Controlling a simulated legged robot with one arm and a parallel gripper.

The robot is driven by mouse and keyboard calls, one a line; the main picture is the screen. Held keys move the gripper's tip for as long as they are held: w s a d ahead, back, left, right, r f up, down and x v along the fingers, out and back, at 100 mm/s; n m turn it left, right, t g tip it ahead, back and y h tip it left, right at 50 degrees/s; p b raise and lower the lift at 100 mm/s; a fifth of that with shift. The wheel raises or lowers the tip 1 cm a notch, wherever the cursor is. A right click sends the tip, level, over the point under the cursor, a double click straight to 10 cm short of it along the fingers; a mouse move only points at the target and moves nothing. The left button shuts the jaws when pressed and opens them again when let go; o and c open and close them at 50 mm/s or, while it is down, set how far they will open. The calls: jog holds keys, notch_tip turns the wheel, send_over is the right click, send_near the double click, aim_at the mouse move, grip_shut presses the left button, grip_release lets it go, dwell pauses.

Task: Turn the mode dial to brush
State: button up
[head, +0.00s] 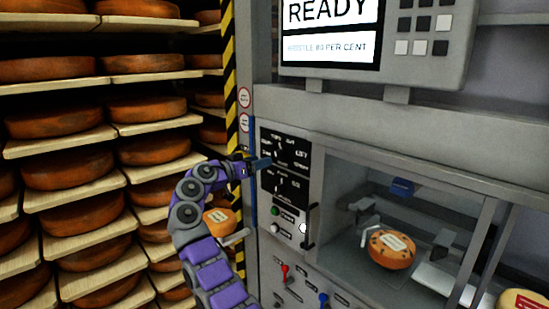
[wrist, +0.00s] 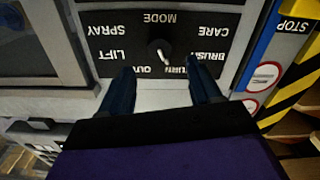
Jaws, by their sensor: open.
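The mode dial (wrist: 159,51) is a small dark knob with a pale pointer on a black panel (wrist: 110,22). The wrist view shows the panel upside down, with labels MODE, CARE, BRUSH, TURN, OUT, LIFT and SPRAY around the dial. The pale pointer slants toward the picture's bottom, near TURN; its exact setting is hard to tell. My gripper (wrist: 160,84) is open, its two dark blue fingers apart on either side of the dial's line and short of it. In the head view my gripper (head: 264,163) is at the panel's left part, and the dial is too small to make out clearly.
A screen (head: 330,28) reads READY above a bristle percentage. A glazed chamber right of the panel holds a labelled cheese wheel (head: 391,249). A black handle (head: 311,226), red lever (head: 284,272) and blue lever (head: 323,299) sit below. Cheese shelves (head: 120,77) fill the left.

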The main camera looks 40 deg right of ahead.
aim_at(276, 155)
jog(key=d, duration=0.8)
jog(key=shift+w+p, duration=0.3)
jog(key=shift+p, duration=0.05)
jog(key=c, duration=1)
